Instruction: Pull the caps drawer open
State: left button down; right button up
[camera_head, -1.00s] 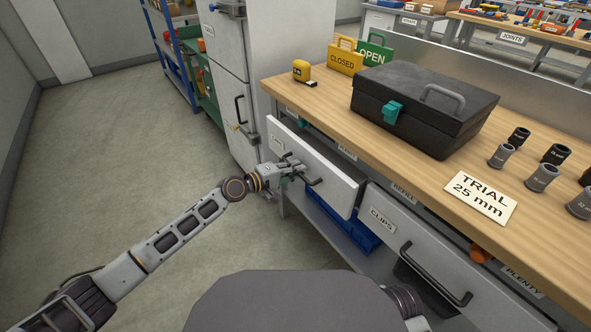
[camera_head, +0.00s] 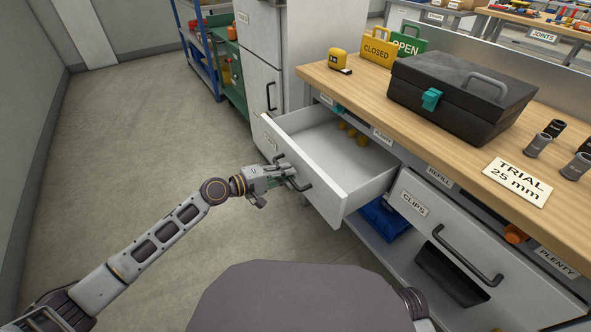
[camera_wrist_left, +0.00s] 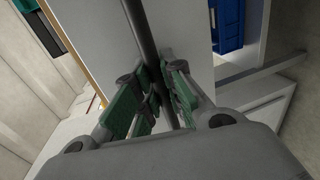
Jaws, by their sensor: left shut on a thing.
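The caps drawer (camera_head: 345,195) is a light grey drawer at the left end of the workbench, standing well out from it. In the left wrist view the green finger pads (camera_wrist_left: 160,96) close around the dark handle bar (camera_wrist_left: 146,45). Most of the drawer's label is hidden by the gripper. My right gripper is not in view.
The clips drawer (camera_head: 441,236) to the right has its own dark handle. A blue bin (camera_head: 385,218) sits on the shelf below. A black toolbox (camera_head: 462,101) and a tape measure (camera_head: 338,59) stand on the benchtop. The floor (camera_head: 150,130) at left is clear.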

pick_arm(q)
jog(key=v, duration=0.3)
jog(key=shift+s+a+f+b, duration=0.15)
jog(key=shift+a+f+b, duration=0.1)
jog(key=shift+f+b, duration=0.1)
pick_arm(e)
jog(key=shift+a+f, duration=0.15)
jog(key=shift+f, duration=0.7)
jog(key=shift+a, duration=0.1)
pick_arm(q)
jog(key=c, duration=1.5)
grip_release()
jog(key=v, duration=1.2)
